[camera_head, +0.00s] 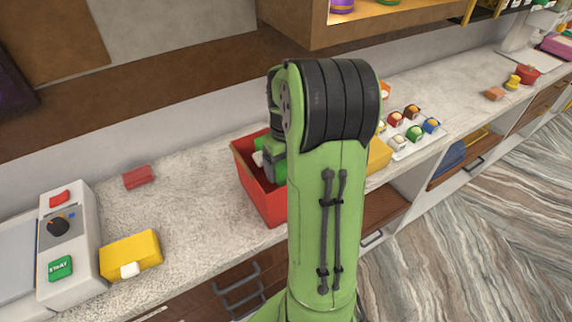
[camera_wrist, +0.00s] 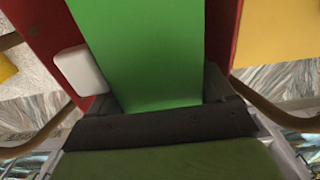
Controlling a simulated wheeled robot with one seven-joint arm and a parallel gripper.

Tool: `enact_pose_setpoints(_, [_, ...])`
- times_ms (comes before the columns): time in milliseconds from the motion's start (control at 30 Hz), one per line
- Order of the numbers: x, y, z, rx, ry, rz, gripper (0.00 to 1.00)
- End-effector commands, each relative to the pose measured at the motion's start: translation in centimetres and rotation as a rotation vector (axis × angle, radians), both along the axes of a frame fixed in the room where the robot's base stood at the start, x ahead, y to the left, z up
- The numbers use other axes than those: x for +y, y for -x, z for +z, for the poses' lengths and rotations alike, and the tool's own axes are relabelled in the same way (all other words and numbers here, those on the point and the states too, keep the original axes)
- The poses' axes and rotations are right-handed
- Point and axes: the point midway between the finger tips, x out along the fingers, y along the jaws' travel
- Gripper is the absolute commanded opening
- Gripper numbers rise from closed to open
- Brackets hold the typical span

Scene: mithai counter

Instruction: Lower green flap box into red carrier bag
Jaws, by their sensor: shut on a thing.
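The red carrier bag (camera_head: 258,187) stands open on the counter, partly hidden behind my green arm. The green flap box (camera_wrist: 147,50) fills the middle of the wrist view, between the red bag walls (camera_wrist: 36,32). A white flap or tab (camera_wrist: 80,70) shows at its left side. My gripper (camera_wrist: 160,108) is shut on the green box at the bag's opening. In the head view a little of the green box (camera_head: 263,144) shows by the bag's back rim. The box's lower end is hidden, so I cannot tell whether it touches the bag floor.
A yellow box (camera_head: 130,254) with a white tab and a control panel with a green start button (camera_head: 60,268) are at the left. A small red block (camera_head: 138,177) lies behind. Several colored items in a white tray (camera_head: 398,141) stand right of my arm.

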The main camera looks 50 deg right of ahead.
Motion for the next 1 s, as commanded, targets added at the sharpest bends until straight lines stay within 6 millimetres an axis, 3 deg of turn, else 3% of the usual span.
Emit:
enact_pose_setpoints(567, [0.0, 0.0, -2.5, 0.000, 0.000, 0.000, 0.47])
enact_pose_setpoints(1000, [0.0, 0.0, -2.6, 0.000, 0.000, 0.000, 0.47])
